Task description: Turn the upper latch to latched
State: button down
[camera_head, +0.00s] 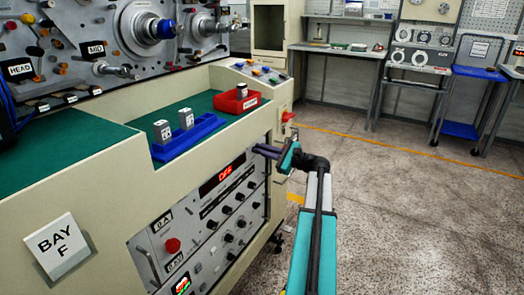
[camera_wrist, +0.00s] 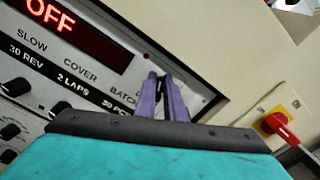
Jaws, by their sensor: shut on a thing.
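My gripper (camera_head: 256,150) is at the upper right of the instrument panel on the bench front. In the wrist view its purple fingers (camera_wrist: 159,82) are close together at the panel's right end, shut on a small dark part between them. I take this part to be the upper latch; it is mostly hidden by the fingers, and its turn position cannot be told. The panel (camera_head: 215,207) carries a red display reading OFF (camera_wrist: 50,18).
A red rotary handle on a yellow plate (camera_wrist: 278,125) is right of the fingers. Above, the green bench top bears a blue tray (camera_head: 187,140) with grey blocks and a red tray (camera_head: 228,104). The floor (camera_head: 390,200) to the right is clear.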

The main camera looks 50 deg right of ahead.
jog(key=n+b, duration=0.1)
jog(key=n, duration=0.1)
jog(key=n+b, duration=0.1)
jog(key=n, duration=0.1)
jog(key=f+n+b, duration=0.1)
jog(key=n, duration=0.2)
jog(key=shift+s+a+f, duration=0.1)
jog(key=shift+a, duration=0.3)
jog(key=n+b, duration=0.1)
jog(key=n, duration=0.1)
jog(key=n+b, duration=0.1)
jog(key=shift+a+f+n+b, duration=0.1)
jog(key=shift+f+n+b, duration=0.15)
jog(key=shift+n+b, duration=0.7)
jog(key=shift+n, duration=0.25)
jog(key=c, duration=1.8)
grip_release()
jog(key=shift+c, duration=0.2)
jog(key=shift+s, duration=0.1)
